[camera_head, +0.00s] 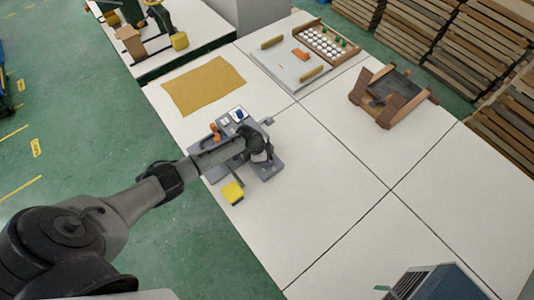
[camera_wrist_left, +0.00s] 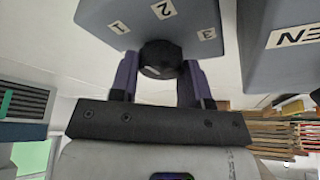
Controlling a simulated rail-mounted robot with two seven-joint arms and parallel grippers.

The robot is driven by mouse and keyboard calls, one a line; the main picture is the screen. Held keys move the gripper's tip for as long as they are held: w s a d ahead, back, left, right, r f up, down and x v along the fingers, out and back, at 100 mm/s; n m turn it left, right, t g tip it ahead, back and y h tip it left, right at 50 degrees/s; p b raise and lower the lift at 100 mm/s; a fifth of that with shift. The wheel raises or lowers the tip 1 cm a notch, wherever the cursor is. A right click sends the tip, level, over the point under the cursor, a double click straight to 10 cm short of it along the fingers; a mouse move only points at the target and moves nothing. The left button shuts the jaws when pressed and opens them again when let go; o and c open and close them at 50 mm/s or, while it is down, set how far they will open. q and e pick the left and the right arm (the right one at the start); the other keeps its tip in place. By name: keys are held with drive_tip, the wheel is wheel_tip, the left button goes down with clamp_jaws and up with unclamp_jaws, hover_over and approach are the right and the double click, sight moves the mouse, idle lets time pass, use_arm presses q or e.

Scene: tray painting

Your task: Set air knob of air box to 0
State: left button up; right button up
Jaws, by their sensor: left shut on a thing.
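The air box is a grey box (camera_wrist_left: 205,15) in the left wrist view, with white labels 1, 2 and 3 around a black round air knob (camera_wrist_left: 161,58). No 0 label shows there, and I cannot tell where the knob points. My left gripper (camera_wrist_left: 160,82) has its two purple fingers on either side of the knob, shut on it. In the head view my left gripper (camera_head: 257,148) is over the grey equipment on the table's near left edge and hides the knob. My right gripper is not in view.
Beside the gripper are a yellow pad (camera_head: 233,192) and an orange piece (camera_head: 215,132). A tan cloth (camera_head: 203,86), a tray with white round pieces (camera_head: 325,42) and a brown wooden holder (camera_head: 412,108) lie farther off. A slatted blue-grey box (camera_head: 435,283) is at lower right. The table's middle is clear.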

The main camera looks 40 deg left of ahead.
use_arm(q)
drive_tip(key=n+p, duration=0.1)
drive_tip(key=n, duration=0.1)
drive_tip(key=n+t+y+p, duration=0.1)
drive_tip(key=n+p, duration=0.1)
drive_tip(key=n+y+p, duration=0.1)
drive_tip(key=n+p, duration=0.1)
drive_tip(key=shift+d+r, duration=0.15)
drive_tip(key=shift+r, duration=0.1)
drive_tip(key=n+y+p, duration=0.1)
drive_tip(key=n, duration=0.1)
drive_tip(key=n+p, duration=0.2)
drive_tip(key=n, duration=0.1)
drive_tip(key=shift+d+f+y, duration=0.1)
drive_tip(key=shift+y, duration=0.3)
drive_tip(key=n+y, duration=0.1)
drive_tip(key=n, duration=0.1)
drive_tip(key=shift+f+n+p, duration=0.1)
drive_tip(key=shift+n+p, duration=0.2)
drive_tip(key=shift+p, duration=0.05)
drive_tip(key=shift+n+y, duration=0.6)
drive_tip(key=shift+n, duration=1.1)
drive_tip(key=o, duration=0.9)
drive_tip(key=shift+o, duration=0.2)
